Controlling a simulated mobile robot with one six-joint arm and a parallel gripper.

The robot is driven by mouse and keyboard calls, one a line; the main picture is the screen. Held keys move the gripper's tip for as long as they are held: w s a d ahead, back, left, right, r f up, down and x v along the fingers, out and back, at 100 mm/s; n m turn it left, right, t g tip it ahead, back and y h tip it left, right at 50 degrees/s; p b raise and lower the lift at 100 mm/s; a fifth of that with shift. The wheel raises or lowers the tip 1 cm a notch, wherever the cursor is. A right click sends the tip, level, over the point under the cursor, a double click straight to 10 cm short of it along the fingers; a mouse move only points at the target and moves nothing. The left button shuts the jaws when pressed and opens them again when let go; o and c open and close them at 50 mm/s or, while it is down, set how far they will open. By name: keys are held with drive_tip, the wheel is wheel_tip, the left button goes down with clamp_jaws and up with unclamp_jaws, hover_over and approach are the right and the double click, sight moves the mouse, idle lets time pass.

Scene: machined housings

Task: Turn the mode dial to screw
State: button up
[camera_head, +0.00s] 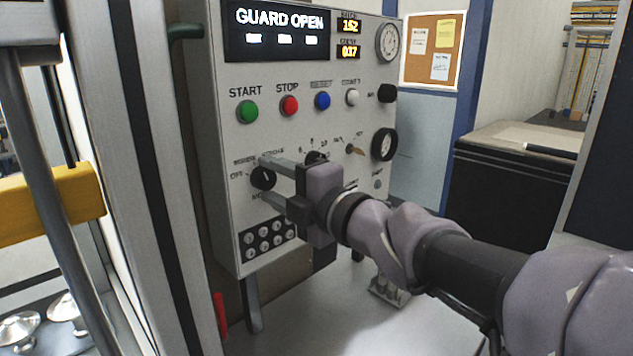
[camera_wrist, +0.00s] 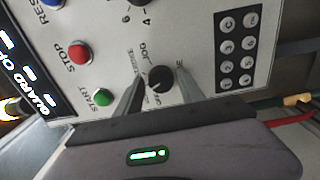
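The mode dial is a small black knob (camera_head: 263,178) low on the left of the grey control panel (camera_head: 225,130). It also shows in the wrist view (camera_wrist: 159,79). Small printed labels ring it. OFF is readable at its left in the head view; the others are too small to read surely. I cannot tell for certain which label its pointer marks. My gripper (camera_head: 267,182) is open, with one finger on each side of the dial. In the wrist view (camera_wrist: 158,82), gaps show between the dial and both fingers.
The green START (camera_head: 247,111), red STOP (camera_head: 289,105) and blue (camera_head: 322,101) buttons sit above. A black keypad (camera_head: 268,240) lies just below the dial. Another dark knob (camera_head: 316,158) is at its right, partly behind my gripper. A display (camera_head: 279,30) reads GUARD OPEN.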

drive_tip(key=shift+o, duration=0.6)
drive_tip(key=shift+s+d, duration=0.15)
drive_tip(key=shift+d, duration=0.15)
drive_tip(key=p+v, duration=0.4)
drive_tip(key=v, duration=1.2)
drive_tip(key=shift+s+d, duration=0.25)
drive_tip(key=shift+s, duration=0.05)
